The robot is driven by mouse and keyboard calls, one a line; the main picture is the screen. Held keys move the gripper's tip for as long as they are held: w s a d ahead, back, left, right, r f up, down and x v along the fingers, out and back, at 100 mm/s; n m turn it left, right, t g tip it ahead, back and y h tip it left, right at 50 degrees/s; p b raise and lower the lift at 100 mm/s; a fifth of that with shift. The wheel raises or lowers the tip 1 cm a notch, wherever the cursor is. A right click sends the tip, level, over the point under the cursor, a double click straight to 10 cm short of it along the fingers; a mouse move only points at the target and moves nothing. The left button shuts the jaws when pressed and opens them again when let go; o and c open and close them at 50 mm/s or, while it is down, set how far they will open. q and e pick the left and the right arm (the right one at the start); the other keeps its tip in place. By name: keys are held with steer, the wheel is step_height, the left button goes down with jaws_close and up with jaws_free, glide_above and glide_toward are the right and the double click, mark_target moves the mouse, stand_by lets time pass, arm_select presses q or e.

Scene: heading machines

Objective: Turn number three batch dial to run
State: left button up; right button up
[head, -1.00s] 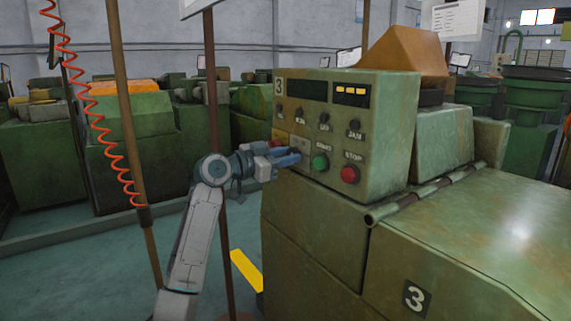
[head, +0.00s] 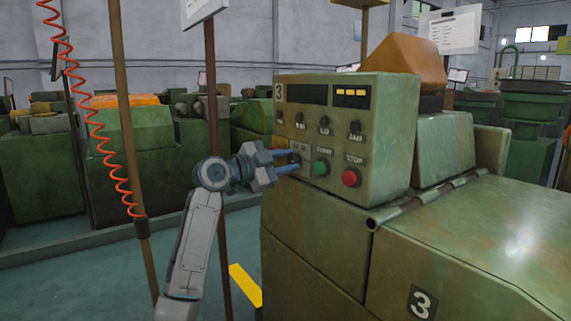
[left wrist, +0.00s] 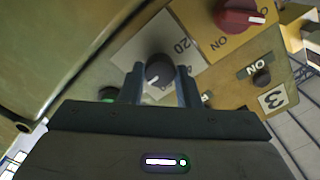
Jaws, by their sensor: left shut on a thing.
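The number three machine's control box (head: 392,140) has a "3" plate, dark displays, small switches, a green button (head: 320,168) and a red stop button (head: 350,177). The batch dial (left wrist: 158,72) is a black round knob with a white pointer mark, on a pale plate (left wrist: 180,38) marked "20". The pointer is toward the lower left in the left wrist view. My left gripper (head: 289,160) is shut on the dial, one finger on each side. It also shows in the left wrist view (left wrist: 158,88). Other plate marks are partly hidden by the fingers. My right gripper is out of view.
A red knob (left wrist: 238,14) on a yellow plate and a small black switch (left wrist: 262,77) sit near the dial. The machine's sloping cover (head: 480,240) lies right of the box. A brown post (head: 212,110) and a red coiled hose (head: 85,110) stand left, near my left arm.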

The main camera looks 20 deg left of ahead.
arm_select(q)
steer(key=shift+f, duration=0.2)
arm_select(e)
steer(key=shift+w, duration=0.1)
arm_select(q)
steer(key=o, duration=1)
steer(key=shift+r, duration=0.1)
steer(key=shift+s+a, duration=0.25)
steer(key=shift+s, duration=0.05)
steer(key=shift+v, duration=5.05)
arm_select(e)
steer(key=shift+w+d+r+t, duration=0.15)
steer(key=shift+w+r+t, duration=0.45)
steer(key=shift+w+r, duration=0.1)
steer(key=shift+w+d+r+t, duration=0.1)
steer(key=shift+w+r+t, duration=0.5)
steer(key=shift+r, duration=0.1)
